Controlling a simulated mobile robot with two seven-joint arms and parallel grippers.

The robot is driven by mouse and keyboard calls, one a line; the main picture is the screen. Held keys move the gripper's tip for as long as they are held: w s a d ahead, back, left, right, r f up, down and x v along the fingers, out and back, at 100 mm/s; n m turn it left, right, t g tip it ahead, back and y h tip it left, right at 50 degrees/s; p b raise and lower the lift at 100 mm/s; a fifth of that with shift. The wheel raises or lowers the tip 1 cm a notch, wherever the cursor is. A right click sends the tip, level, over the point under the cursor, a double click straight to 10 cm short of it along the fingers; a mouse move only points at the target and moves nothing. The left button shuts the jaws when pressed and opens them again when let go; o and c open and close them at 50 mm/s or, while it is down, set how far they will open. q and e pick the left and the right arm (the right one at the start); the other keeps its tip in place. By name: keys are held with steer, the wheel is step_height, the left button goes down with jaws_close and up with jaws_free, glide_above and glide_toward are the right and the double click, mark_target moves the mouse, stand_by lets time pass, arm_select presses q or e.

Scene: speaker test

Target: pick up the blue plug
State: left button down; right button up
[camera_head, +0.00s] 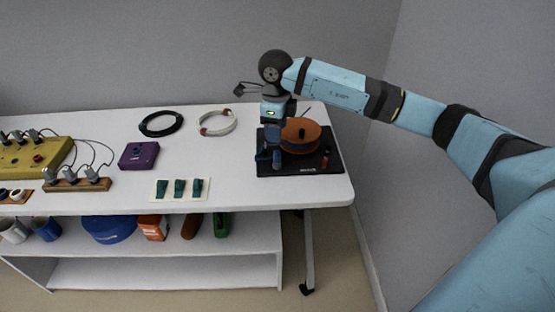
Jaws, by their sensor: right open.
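A black board (300,170) lies at the right end of the white table and carries a round orange-brown speaker (304,135). My right gripper (269,151) is open and points down over the left part of this board, left of the speaker. A small blue piece, which looks like the blue plug (277,160), shows right at the fingertips. It seems upright; I cannot tell whether the fingers touch it, and the gripper hides part of it. A red plug (325,160) stands on the board's right side. My left gripper is not in view.
A paper with several teal pieces (179,188), a purple box (139,155), a black cable ring (160,124) and a white cable ring (217,122) lie left of the board. A yellow box (35,158) stands far left. The table between the rings and board is clear.

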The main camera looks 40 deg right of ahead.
mark_target(277, 152)
step_height(277, 152, down, 9)
steer(key=shift+d+f+b, duration=0.1)
steer(key=shift+f+b, duration=0.1)
steer(key=shift+b, duration=0.6)
steer(key=shift+r, duration=0.1)
jaws_close()
